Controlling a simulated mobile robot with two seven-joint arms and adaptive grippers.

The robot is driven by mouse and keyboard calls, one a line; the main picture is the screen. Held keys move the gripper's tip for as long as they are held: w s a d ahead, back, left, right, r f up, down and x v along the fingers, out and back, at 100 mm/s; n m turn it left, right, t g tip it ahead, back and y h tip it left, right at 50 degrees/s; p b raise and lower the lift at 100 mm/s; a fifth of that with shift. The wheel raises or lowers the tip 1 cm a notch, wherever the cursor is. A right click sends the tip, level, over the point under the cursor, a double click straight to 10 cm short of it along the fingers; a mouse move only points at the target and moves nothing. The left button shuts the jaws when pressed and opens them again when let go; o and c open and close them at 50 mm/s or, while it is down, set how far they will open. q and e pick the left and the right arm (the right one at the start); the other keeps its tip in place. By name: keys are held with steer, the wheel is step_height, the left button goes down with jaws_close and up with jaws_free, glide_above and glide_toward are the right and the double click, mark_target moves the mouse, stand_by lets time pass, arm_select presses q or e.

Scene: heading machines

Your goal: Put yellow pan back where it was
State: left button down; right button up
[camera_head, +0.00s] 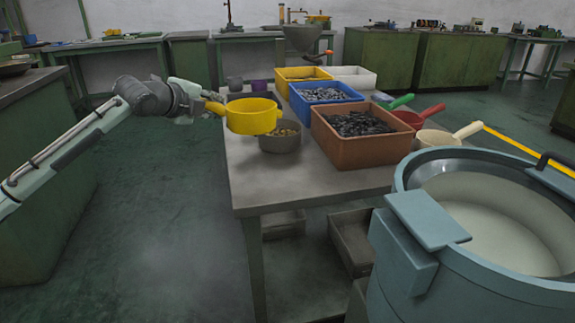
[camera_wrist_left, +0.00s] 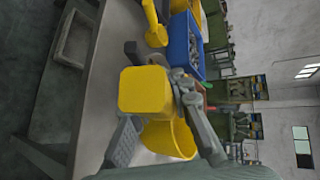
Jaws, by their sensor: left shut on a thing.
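The yellow pan (camera_head: 252,117) is in the middle of the head view, over the left edge of the table. Its handle points left into my left gripper (camera_head: 203,105), which is shut on it. The pan looks roughly level and partly covers a grey bowl of brass-coloured parts (camera_head: 282,144); I cannot tell whether they touch. In the left wrist view, yellow surfaces that look like the pan (camera_wrist_left: 168,140) and its handle (camera_wrist_left: 145,92) lie close to the gripper fingers (camera_wrist_left: 186,95). My right gripper is not in view.
The table (camera_head: 268,185) carries a brown bin (camera_head: 350,152), a blue bin (camera_head: 323,91) and a yellow bin (camera_head: 300,74). Red (camera_head: 412,118), green (camera_head: 398,103) and cream (camera_head: 440,139) pans lie along its right side. A large blue-grey drum (camera_head: 400,262) stands at front right.

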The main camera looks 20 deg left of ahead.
arm_select(q)
steer(key=d+f, duration=0.2)
steer(key=d, duration=0.2)
steer(key=d+f, duration=0.2)
steer(key=d, duration=0.1)
steer(key=d+f, duration=0.2)
steer(key=d, duration=0.2)
steer(key=shift+w+d+f, duration=0.2)
steer(key=shift+d+f, duration=0.1)
step_height(320, 180, down, 4)
steer(key=shift+f, duration=0.1)
steer(key=c, duration=1.4)
jaws_free()
steer(key=shift+s, duration=0.1)
steer(key=v, duration=1.2)
